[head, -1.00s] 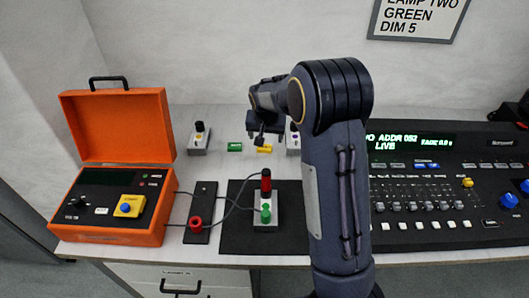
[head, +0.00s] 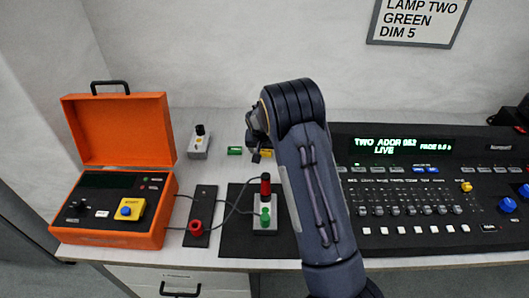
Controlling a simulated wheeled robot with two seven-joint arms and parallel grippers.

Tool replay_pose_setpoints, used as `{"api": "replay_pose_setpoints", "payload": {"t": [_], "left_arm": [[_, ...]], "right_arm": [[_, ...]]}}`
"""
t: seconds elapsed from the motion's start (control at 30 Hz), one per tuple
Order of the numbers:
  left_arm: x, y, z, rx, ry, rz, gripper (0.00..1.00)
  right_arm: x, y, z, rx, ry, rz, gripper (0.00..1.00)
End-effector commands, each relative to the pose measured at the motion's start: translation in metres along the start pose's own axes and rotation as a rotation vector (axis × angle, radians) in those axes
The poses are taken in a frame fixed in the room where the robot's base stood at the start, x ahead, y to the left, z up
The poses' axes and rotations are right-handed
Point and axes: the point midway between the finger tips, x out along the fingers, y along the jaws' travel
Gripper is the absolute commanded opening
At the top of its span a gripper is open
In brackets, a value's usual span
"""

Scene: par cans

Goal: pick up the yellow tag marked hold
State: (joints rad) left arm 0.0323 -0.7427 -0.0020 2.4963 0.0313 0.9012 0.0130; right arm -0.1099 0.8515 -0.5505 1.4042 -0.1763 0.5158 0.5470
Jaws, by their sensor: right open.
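The yellow tag (head: 266,153) lies on the table toward the back, partly covered by my right gripper; I cannot read its marking at this size. My right gripper (head: 256,157) is open, pointing down just left of the yellow tag and over or very near it. I cannot tell its height above the table. A green tag (head: 234,151) lies flat just to the left. My left gripper is not in view.
A small grey unit with a black knob (head: 199,143) stands left of the tags. An open orange case (head: 116,208), a red-button strip (head: 199,218) and a unit with red and green parts (head: 265,210) stand in front. A lighting desk (head: 430,185) fills the right.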

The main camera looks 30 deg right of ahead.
Motion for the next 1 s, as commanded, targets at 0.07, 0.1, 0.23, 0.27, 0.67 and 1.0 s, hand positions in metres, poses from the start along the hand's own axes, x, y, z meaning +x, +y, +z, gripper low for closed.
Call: {"api": "replay_pose_setpoints", "payload": {"t": [0.07, 0.1, 0.23, 0.27, 0.67, 1.0], "left_arm": [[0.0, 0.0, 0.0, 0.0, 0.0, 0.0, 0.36], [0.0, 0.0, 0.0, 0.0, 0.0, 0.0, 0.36], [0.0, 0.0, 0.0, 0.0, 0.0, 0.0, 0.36], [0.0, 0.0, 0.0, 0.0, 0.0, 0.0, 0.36], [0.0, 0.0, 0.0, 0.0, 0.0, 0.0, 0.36], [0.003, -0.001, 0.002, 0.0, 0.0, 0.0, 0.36]], "right_arm": [[0.0, 0.0, 0.0, 0.0, 0.0, 0.0, 0.66], [0.0, 0.0, 0.0, 0.0, 0.0, 0.0, 0.61], [0.0, 0.0, 0.0, 0.0, 0.0, 0.0, 0.44], [0.0, 0.0, 0.0, 0.0, 0.0, 0.0, 0.4], [-0.002, 0.0, -0.001, 0.0, 0.001, 0.0, 0.25], [-0.041, -0.008, -0.01, -0.005, 0.003, -0.005, 0.25]]}}
